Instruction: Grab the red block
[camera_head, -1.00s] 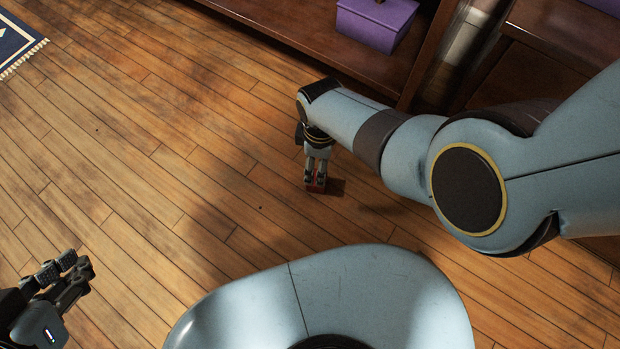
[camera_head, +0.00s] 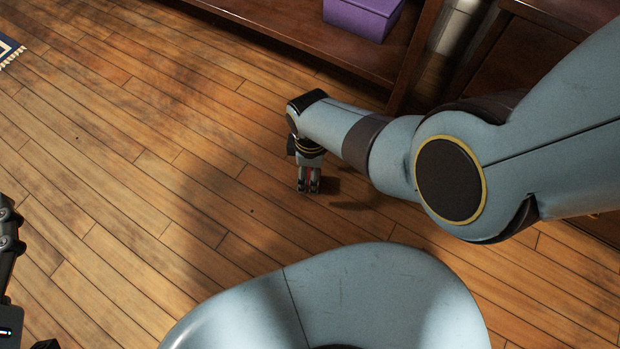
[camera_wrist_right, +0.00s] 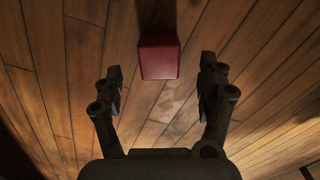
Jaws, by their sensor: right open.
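The red block (camera_wrist_right: 159,57) lies on the wooden floor. In the right wrist view it is centred between and slightly beyond the fingertips, with floor visible on both sides. In the head view only a small red part (camera_head: 309,174) shows between the fingers; the rest is hidden. My right gripper (camera_head: 308,187) points down at the block, open and empty, with its two fingers apart. My left gripper (camera_head: 8,240) is cut off by the left edge of the head view, so its opening cannot be judged.
A dark wooden shelf (camera_head: 290,38) with a purple box (camera_head: 362,16) stands at the top. A metallic cylinder (camera_head: 460,25) is to the right of the box. A fringed rug corner (camera_head: 8,48) is at top left. The floor left of my right gripper is clear.

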